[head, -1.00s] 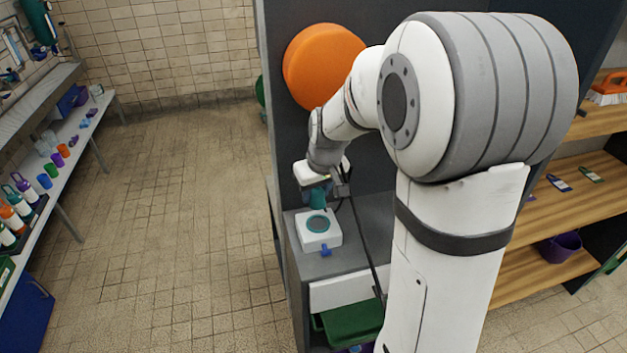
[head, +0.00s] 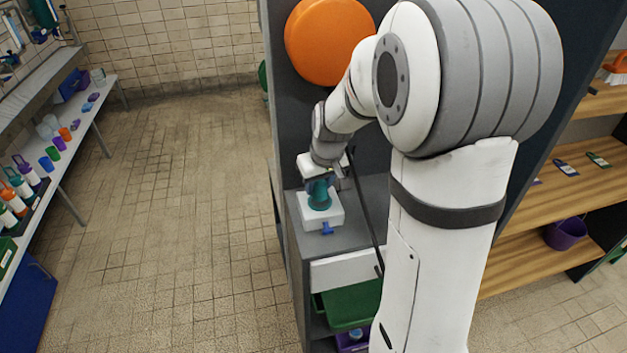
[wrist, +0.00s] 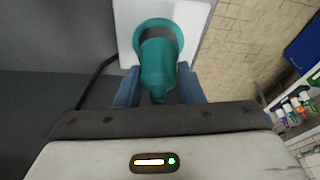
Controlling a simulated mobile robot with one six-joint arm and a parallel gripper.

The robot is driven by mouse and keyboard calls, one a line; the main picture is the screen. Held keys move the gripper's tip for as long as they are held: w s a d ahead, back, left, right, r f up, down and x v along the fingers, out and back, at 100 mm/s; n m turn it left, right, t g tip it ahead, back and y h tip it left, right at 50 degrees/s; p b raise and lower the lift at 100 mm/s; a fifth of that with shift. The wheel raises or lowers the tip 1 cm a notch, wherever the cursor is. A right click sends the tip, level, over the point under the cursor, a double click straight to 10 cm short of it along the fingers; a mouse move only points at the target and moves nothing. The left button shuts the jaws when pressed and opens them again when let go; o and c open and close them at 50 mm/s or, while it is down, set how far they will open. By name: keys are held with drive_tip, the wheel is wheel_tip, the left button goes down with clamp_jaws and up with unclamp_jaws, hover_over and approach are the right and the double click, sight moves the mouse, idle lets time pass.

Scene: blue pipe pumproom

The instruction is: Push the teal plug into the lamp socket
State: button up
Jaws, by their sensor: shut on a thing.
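The teal plug (head: 319,194) is held upright in my gripper (head: 322,180), right over the socket. In the wrist view the teal plug (wrist: 158,62) sits between the two bluish fingers of my gripper (wrist: 158,76), which are shut on it. The lamp socket (head: 335,217) is a white block with a teal ring on top, standing on a grey cabinet top. In the wrist view the white socket (wrist: 190,18) shows behind the plug, with a dark ring around the plug's far end. The plug's end hides the opening, so I cannot tell how deep it sits.
A small blue tab (head: 327,229) sticks out of the socket's front. A black cable (wrist: 98,82) runs beside the socket. A large orange disc (head: 328,42) is on the dark panel behind my arm. A green bin (head: 352,305) is below. The tiled floor at left is clear.

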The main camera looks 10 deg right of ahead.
sight(322, 186)
drive_tip(key=shift+f, duration=0.6)
drive_tip(key=shift+b, duration=0.45)
drive_tip(key=shift+w+t+b, duration=0.15)
drive_tip(key=shift+t+b, duration=0.95)
drive_tip(key=shift+b, duration=1.3)
drive_tip(key=shift+s, duration=0.45)
drive_tip(key=shift+f+b, duration=0.45)
drive_tip(key=shift+b, duration=0.4)
idle(0.7)
drive_tip(key=o, duration=1.3)
drive_tip(key=shift+c, duration=0.2)
drive_tip(key=shift+r, duration=0.1)
drive_tip(key=v, duration=0.7)
drive_tip(key=shift+s+r, duration=0.1)
drive_tip(key=shift+r, duration=0.25)
